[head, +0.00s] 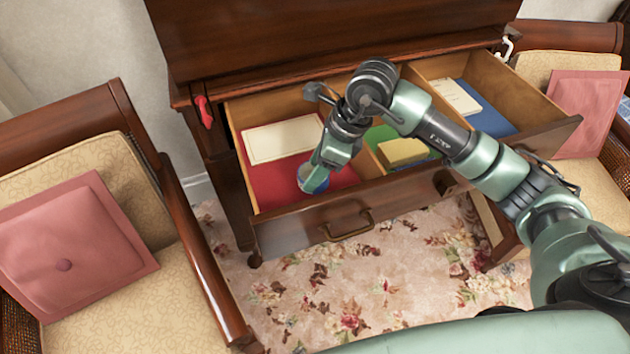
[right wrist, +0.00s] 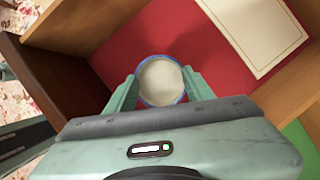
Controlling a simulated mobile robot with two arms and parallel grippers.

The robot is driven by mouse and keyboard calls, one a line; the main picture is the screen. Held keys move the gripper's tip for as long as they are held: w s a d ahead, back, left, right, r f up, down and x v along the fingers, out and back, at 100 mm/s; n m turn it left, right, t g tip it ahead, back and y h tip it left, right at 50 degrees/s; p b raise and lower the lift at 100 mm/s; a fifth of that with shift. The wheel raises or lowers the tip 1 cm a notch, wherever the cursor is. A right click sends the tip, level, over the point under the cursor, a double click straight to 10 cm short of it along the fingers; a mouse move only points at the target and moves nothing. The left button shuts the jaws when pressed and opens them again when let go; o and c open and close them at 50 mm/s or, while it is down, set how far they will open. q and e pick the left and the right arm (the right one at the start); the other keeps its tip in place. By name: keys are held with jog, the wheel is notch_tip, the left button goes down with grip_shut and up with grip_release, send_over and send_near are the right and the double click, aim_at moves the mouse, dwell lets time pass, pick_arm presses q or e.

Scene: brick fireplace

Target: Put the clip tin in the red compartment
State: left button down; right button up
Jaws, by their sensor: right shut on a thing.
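The clip tin (head: 309,178) is a small round tin with a blue rim and a pale top. It also shows in the right wrist view (right wrist: 160,79), between the two fingers. My right gripper (head: 317,178) is shut on it, inside the open drawer over the red compartment (head: 276,185). The red floor also shows in the right wrist view (right wrist: 180,35) around the tin. I cannot tell whether the tin touches the floor. My left gripper is not in view.
A cream card (head: 282,139) lies at the back of the red compartment. The green compartment (head: 384,134) holds a yellow block (head: 403,152); the blue one (head: 492,120) holds a cream pad (head: 456,96). The drawer front (head: 310,224) and wooden dividers stand around. Armchairs flank the cabinet.

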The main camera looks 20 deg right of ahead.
notch_tip(320, 180, down, 5)
jog(key=shift+f, duration=0.2)
dwell(0.3)
jog(key=shift+f, duration=0.2)
jog(key=o, duration=1.3)
jog(key=shift+r, duration=0.1)
